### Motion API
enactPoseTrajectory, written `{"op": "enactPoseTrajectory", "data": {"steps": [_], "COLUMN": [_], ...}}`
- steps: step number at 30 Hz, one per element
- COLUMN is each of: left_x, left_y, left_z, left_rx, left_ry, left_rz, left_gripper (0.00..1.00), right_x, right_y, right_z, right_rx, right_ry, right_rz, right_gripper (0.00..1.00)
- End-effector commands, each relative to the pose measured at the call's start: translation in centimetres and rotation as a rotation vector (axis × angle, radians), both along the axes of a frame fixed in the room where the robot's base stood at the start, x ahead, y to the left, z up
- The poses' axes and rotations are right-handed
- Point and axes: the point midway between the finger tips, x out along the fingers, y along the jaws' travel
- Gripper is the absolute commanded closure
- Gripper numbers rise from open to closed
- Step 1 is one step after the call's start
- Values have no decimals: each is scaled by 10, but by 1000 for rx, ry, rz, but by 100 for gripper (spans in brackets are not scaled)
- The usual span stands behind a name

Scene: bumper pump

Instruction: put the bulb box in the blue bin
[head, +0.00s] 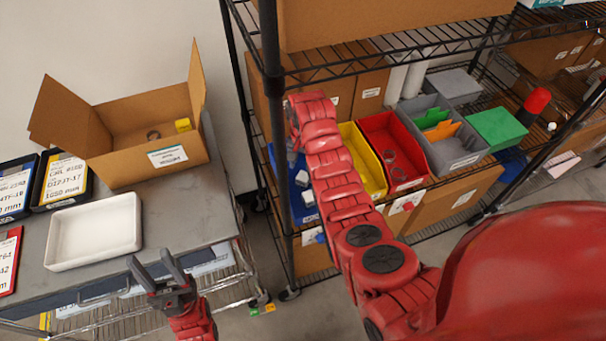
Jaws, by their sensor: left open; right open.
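The blue bin (281,188) stands at the left end of the row on the rack shelf, partly covered by my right arm. Small white boxes (302,178) lie in it; I cannot tell whether one is the bulb box. My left gripper (152,257) is open and empty, low in front of the table and white tray. My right arm reaches over the blue bin; its gripper (292,152) is open and mostly hidden by its wrist, with only a small grey part showing.
Yellow (362,160), red (393,150) and grey (440,140) bins continue the shelf row. A black rack post (272,90) stands beside my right arm.

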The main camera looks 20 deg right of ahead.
Motion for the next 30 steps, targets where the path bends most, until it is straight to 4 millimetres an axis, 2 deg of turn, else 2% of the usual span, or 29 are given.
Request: {"op": "enactPoseTrajectory", "data": {"steps": [4, 6, 9, 30], "left_x": [0, 0, 0, 0], "left_y": [0, 0, 0, 0], "left_z": [-11, 8, 15, 17], "left_rx": [0, 0, 0, 0], "left_ry": [0, 1, 0, 0], "left_rz": [0, 0, 0, 0], "left_gripper": [50, 50, 50, 50], "right_x": [2, 0, 0, 2], "right_y": [0, 1, 0, 0], "right_z": [32, 52, 60, 61], "right_rx": [0, -1, -1, -1], "right_ry": [-9, -2, -1, -11], "right_rz": [1, 2, 0, 3], "right_gripper": [24, 24, 24, 24]}}
